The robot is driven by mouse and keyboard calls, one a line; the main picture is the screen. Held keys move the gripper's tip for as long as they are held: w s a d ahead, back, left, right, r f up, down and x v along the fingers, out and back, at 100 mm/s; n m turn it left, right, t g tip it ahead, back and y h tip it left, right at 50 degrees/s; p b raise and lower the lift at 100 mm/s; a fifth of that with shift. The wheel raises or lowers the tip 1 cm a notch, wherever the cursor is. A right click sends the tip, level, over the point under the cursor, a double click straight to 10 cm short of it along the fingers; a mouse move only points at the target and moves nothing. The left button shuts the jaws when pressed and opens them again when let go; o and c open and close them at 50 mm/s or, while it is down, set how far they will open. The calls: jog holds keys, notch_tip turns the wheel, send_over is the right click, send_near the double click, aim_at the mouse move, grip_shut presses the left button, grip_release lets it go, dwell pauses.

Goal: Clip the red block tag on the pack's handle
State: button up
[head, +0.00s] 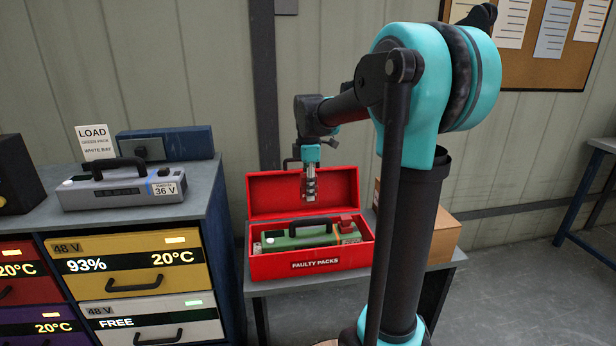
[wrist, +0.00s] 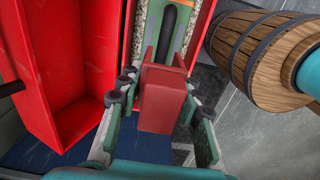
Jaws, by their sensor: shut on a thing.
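The red block tag (wrist: 163,95) is between the fingers of my gripper (wrist: 158,90) in the wrist view, and the gripper is shut on it. In the head view my gripper (head: 310,196) hangs above the green pack (head: 298,238); the tag there is hard to tell from the red lid behind. The pack lies in the open red FAULTY PACKS box (head: 316,266), its black handle (head: 310,222) on top. In the wrist view the handle (wrist: 167,30) lies beyond the tag, which overlaps its near end in the picture. I cannot tell whether they touch.
The box's raised lid (head: 270,193) stands behind the pack. A small red shape (head: 346,220) shows at the box's right end. A grey pack (head: 120,187) sits on the cabinet at left. A cardboard box (head: 444,235) stands right. A wooden barrel (wrist: 265,60) is right in the wrist view.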

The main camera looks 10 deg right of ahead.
aim_at(311, 220)
jog(key=shift+s+d+f, duration=0.1)
jog(key=shift+d+f, duration=0.1)
jog(key=shift+f, duration=2.6)
jog(key=shift+s+d+f, duration=0.1)
jog(key=shift+d+f, duration=0.05)
jog(key=shift+f, duration=2.65)
jog(key=shift+f, duration=0.45)
jog(key=o, duration=1.2)
jog(key=shift+r, duration=8.95)
